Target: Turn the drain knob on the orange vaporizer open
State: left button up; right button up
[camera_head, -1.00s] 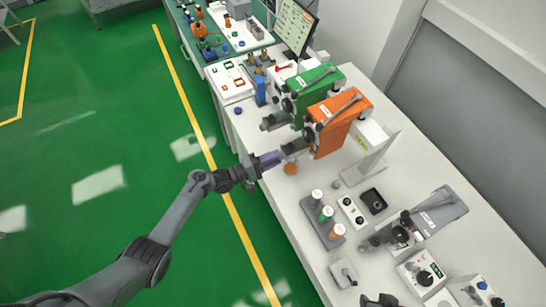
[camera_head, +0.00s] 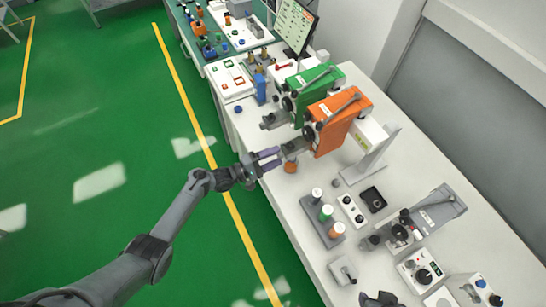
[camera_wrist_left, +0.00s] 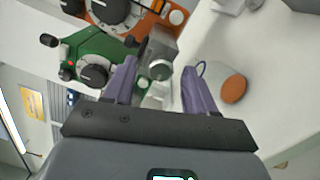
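The orange vaporizer (camera_head: 335,120) stands on the white worktop beside a green vaporizer (camera_head: 316,88). A grey block (camera_head: 293,145) juts from its lower front toward my left arm. My left gripper (camera_head: 270,160) is open in front of this block, its two purple fingers apart. In the left wrist view, the grey block with a round knob on its end (camera_wrist_left: 160,69) shows between and just beyond the open fingers (camera_wrist_left: 160,78). I see no contact with the knob. The orange vaporizer's dial side (camera_wrist_left: 125,15) is at the top there. A dark piece at the head view's bottom edge may be my right gripper (camera_head: 380,299).
An orange round cap (camera_head: 290,167) lies below the block; it also shows in the left wrist view (camera_wrist_left: 232,90). A rack with capped bottles (camera_head: 322,218), a black tray (camera_head: 373,201) and a white post (camera_head: 375,155) stand nearby. The green floor at left is clear.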

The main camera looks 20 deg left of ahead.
pick_arm(q)
jog(key=shift+s+a, duration=0.1)
jog(key=v, duration=1)
jog(key=shift+s+a, duration=0.2)
jog(key=shift+s, duration=0.05)
